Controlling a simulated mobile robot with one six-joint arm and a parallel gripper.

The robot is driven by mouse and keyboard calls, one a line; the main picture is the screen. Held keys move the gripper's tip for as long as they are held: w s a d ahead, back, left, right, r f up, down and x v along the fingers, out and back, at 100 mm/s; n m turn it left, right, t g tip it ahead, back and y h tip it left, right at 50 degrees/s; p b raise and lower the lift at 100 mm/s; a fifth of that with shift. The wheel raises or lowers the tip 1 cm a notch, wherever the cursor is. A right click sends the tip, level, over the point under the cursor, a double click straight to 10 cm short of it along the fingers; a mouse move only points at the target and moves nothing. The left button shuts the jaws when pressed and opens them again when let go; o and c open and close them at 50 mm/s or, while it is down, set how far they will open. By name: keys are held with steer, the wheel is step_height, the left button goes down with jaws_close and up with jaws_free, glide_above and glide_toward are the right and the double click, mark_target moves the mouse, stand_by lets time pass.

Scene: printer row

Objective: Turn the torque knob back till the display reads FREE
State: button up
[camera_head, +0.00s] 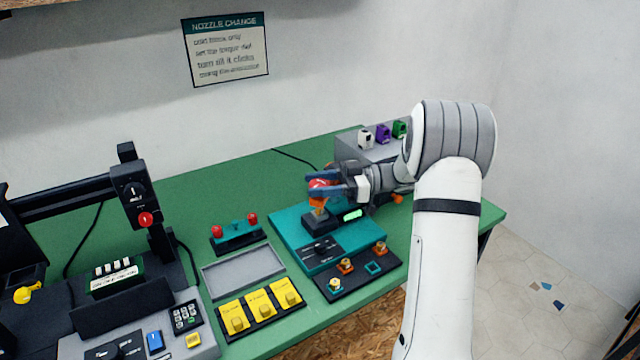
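A teal tool station (290,233) stands on the green bench, with a black block (319,221) on it. An orange part rises from the block, with a red knob (319,183) on top; I take this as the torque knob. My gripper (322,186) reaches in from the right with its blue-grey fingers on either side of the red knob and looks shut on it. The front finger hides part of the knob. A small green-lit display (352,214) sits beside the block; its text is too small to read.
A black tray (357,277) with brass nozzles lies in front of the station. Yellow blocks (261,310), an empty grey tray (243,270) and a teal stand with red knobs (235,233) are to the left. A grey box (352,150) with coloured pieces is behind my gripper.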

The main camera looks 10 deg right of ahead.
steer(key=o, duration=0.3)
steer(key=shift+o, duration=0.2)
steer(key=shift+d, duration=0.1)
